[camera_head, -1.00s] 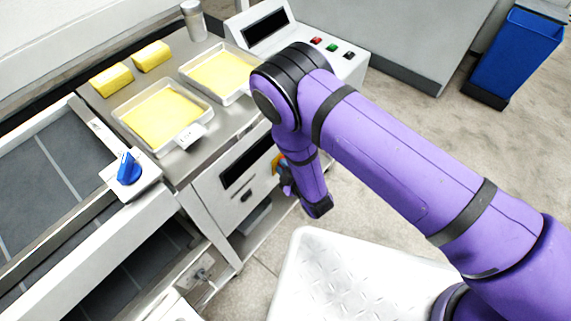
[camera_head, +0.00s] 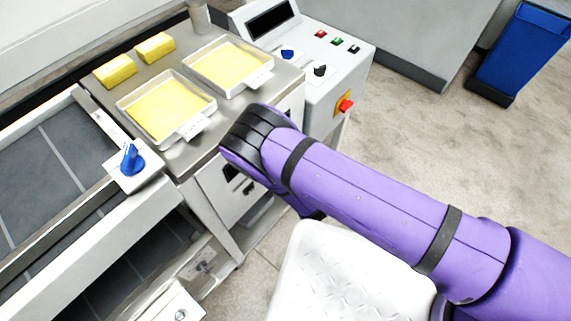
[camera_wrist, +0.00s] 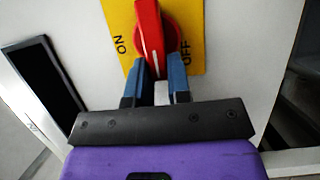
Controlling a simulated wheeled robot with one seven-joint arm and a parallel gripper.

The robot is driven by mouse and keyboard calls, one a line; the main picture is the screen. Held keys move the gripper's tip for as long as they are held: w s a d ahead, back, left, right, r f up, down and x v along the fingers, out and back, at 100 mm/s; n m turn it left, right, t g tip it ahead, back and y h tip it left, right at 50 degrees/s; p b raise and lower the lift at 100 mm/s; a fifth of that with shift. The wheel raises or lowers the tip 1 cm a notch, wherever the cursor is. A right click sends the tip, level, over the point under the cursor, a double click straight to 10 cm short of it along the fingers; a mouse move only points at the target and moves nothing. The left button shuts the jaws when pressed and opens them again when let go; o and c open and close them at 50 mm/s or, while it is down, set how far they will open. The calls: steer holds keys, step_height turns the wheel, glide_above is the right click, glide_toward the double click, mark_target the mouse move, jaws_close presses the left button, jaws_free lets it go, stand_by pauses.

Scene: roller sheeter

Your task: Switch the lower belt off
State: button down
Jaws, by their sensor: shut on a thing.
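In the wrist view, a red rotary handle (camera_wrist: 151,30) with a white line sits on a yellow plate (camera_wrist: 193,14) marked ON at left and OFF at right. The white line runs nearly upright in the picture, between the two words. The blue fingers of my gripper (camera_wrist: 156,82) are shut on the handle's near end. In the head view my arm hides my gripper and this handle. The lower belt (camera_head: 128,275) is a dark surface under the upper belt at the left. I cannot tell whether it runs.
A blue knob (camera_head: 132,160) stands beside the upper belt (camera_head: 35,190). Another red switch (camera_head: 346,105) is on the control cabinet (camera_head: 345,62) at right. Trays of yellow dough (camera_head: 168,108) lie on the steel top. A dark panel (camera_wrist: 45,78) is left of the handle.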

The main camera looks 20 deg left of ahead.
stand_by(0.5)
steer(key=c, duration=1.1)
jaws_free()
steer(key=shift+o, duration=0.2)
steer(key=shift+d, duration=0.1)
